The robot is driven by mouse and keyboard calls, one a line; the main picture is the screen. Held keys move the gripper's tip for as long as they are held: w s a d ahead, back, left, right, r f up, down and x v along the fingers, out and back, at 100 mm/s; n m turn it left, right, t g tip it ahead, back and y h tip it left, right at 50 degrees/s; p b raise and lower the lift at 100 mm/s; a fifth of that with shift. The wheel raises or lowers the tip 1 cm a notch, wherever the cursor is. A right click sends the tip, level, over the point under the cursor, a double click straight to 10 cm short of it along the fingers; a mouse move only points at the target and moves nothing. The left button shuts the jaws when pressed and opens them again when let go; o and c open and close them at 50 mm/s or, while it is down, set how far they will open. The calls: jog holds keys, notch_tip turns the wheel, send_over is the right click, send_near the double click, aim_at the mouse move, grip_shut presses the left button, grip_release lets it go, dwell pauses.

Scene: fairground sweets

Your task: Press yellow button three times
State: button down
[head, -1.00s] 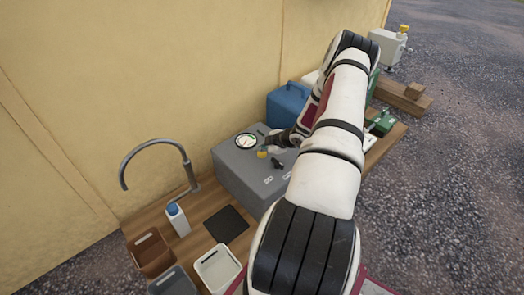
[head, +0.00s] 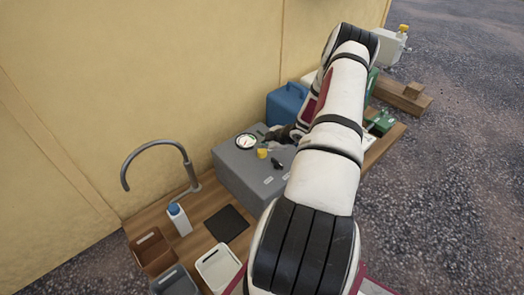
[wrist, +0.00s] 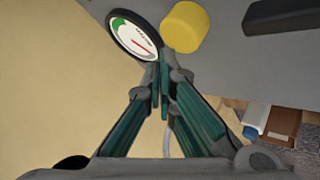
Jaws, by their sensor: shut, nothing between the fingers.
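The yellow button (head: 262,153) is a round knob on the top of a grey box (head: 232,172), beside a white dial gauge (head: 245,141). In the wrist view, the yellow button (wrist: 183,27) is at the top, just beyond and to the right of the fingertips, with the gauge (wrist: 135,36) to the left. My gripper (wrist: 164,72) is shut and empty. In the head view, my gripper (head: 271,138) is up and right of the button, with a small gap between them. Its height above the box is hard to judge.
A dark switch (head: 276,164) sits on the box right of the button. A blue case (head: 287,104) stands behind my gripper. A tap (head: 160,148), a bottle (head: 179,219) and bins (head: 218,268) are at the left. The yellow wall (head: 150,70) runs close behind.

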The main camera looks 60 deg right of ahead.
aim_at(261, 152)
jog(key=shift+r+p, duration=1.75)
jog(key=shift+r, duration=0.75)
